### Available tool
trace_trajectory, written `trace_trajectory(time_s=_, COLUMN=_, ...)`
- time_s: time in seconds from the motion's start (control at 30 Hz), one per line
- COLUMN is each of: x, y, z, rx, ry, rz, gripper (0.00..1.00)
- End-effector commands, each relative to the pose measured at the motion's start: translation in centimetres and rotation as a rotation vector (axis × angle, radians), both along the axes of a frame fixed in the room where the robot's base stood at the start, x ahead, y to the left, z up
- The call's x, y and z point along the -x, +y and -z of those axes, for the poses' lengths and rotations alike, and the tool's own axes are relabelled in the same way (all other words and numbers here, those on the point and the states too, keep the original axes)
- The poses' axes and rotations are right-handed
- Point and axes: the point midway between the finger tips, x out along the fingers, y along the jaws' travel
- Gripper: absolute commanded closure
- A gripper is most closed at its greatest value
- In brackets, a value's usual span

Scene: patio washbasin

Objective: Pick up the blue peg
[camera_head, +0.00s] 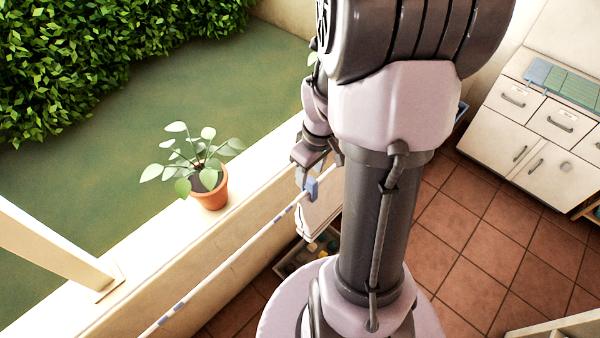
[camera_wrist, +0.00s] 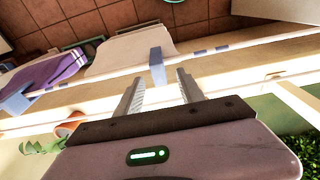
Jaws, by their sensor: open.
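A blue peg (camera_wrist: 157,66) sits on the clothesline (camera_wrist: 240,42) at the edge of a white cloth (camera_wrist: 135,50) in the wrist view. In the head view a blue peg (camera_head: 311,188) shows on the line above the white cloth (camera_head: 317,218). My gripper (camera_wrist: 158,80) is open and empty, its two fingers apart and pointing toward the peg. The peg appears between the fingertips or just beyond them; I cannot tell its depth. In the head view my gripper (camera_head: 307,168) is near the peg, partly hidden by my arm.
Another blue peg (camera_wrist: 14,100) is at the left by a purple striped cloth (camera_wrist: 60,70). Small blue pieces (camera_wrist: 211,50) sit on the line to the right. A potted plant (camera_head: 208,188) stands on the ledge. A crate (camera_head: 295,258) is below. White cabinets (camera_head: 545,130) stand right.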

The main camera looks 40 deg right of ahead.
Motion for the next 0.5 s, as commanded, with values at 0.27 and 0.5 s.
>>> trace_trajectory(time_s=0.27, x=-0.2, y=-0.1, z=3.8, rx=0.000, ry=0.002, rz=0.001, gripper=0.55)
trace_trajectory(time_s=0.5, x=-0.2, y=-0.1, z=3.7, rx=0.001, ry=0.001, rz=0.001, gripper=0.70)
